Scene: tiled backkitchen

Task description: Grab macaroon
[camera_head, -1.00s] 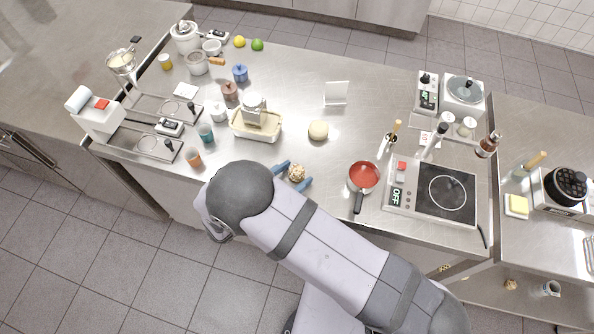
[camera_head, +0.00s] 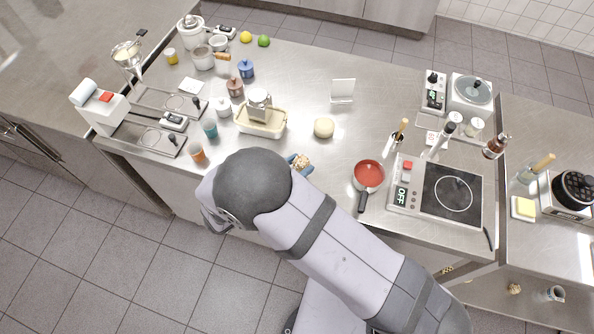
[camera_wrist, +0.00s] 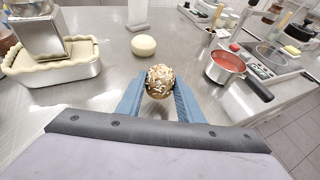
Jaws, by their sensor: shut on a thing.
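The macaroon (camera_wrist: 159,82) is a round, brown ball with pale flakes. In the wrist view it sits between the two blue fingers of my gripper (camera_wrist: 160,92), which are shut on it. In the head view the macaroon (camera_head: 303,160) shows beside the blue fingertips (camera_head: 300,164), with my wrist hiding most of the gripper. I cannot tell exactly how far it is above the steel counter (camera_head: 305,95).
A pale dough ball (camera_head: 324,127) lies just beyond the macaroon. A pie tin (camera_head: 262,122) with a metal block stands to the left. A red-filled saucepan (camera_head: 369,175) and a hotplate (camera_head: 452,193) are to the right. Cups (camera_head: 198,152) line the left.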

